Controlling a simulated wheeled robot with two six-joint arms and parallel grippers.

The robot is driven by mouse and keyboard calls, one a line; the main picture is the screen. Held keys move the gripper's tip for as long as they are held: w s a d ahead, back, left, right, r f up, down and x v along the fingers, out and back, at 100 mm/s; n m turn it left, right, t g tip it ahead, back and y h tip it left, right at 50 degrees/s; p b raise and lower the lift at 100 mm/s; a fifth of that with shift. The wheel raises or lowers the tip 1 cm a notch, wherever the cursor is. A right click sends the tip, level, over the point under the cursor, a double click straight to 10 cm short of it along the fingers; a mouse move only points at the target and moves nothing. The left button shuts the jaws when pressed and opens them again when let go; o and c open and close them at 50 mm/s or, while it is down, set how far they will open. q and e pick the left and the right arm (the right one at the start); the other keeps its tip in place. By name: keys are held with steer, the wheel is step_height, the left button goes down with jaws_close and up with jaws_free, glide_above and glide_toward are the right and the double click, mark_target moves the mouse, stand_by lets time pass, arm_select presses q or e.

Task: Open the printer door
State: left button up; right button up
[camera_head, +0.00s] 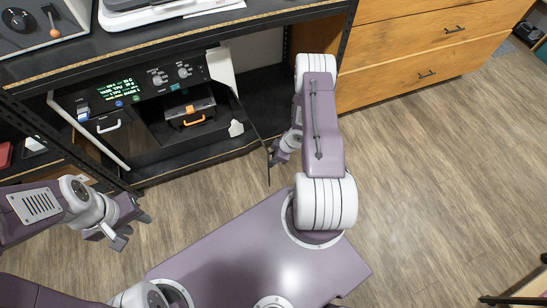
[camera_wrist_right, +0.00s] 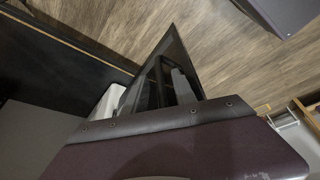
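The printer (camera_head: 135,95) stands on the low shelf in the head view, with a lit display and knobs on its black front panel. Its dark door (camera_head: 252,128) appears swung outward at the printer's right side, seen nearly edge-on. The opening shows a dark interior. My right gripper (camera_head: 273,155) is low beside the door's outer side; its fingers are small and partly hidden, and contact is unclear. In the right wrist view a dark glassy panel (camera_wrist_right: 172,65), likely the door, stands beyond my wrist. My left gripper (camera_head: 133,231) is open and empty, in front of the shelf's left end.
Inside the printer is a dark block with an orange handle (camera_head: 194,121). A lower left compartment has a white handle (camera_head: 108,126). Wooden drawers (camera_head: 425,45) stand right of the shelf. The wooden floor (camera_head: 430,160) is clear at right.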

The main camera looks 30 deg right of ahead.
steer(key=p+v, duration=0.2)
steer(key=v, duration=0.6)
step_height(320, 180, up, 23)
steer(key=w+a+m+h+p, duration=0.2)
steer(key=m+h+p, duration=0.2)
steer(key=p, duration=0.3)
steer(key=s+a+r+m+g+y+p, duration=0.1)
steer(key=s+a+r+m+p, duration=0.3)
steer(key=s+a+r, duration=0.5)
step_height(320, 180, up, 3)
steer(key=a+g, duration=0.1)
steer(key=a, duration=0.1)
steer(key=shift+a, duration=0.3)
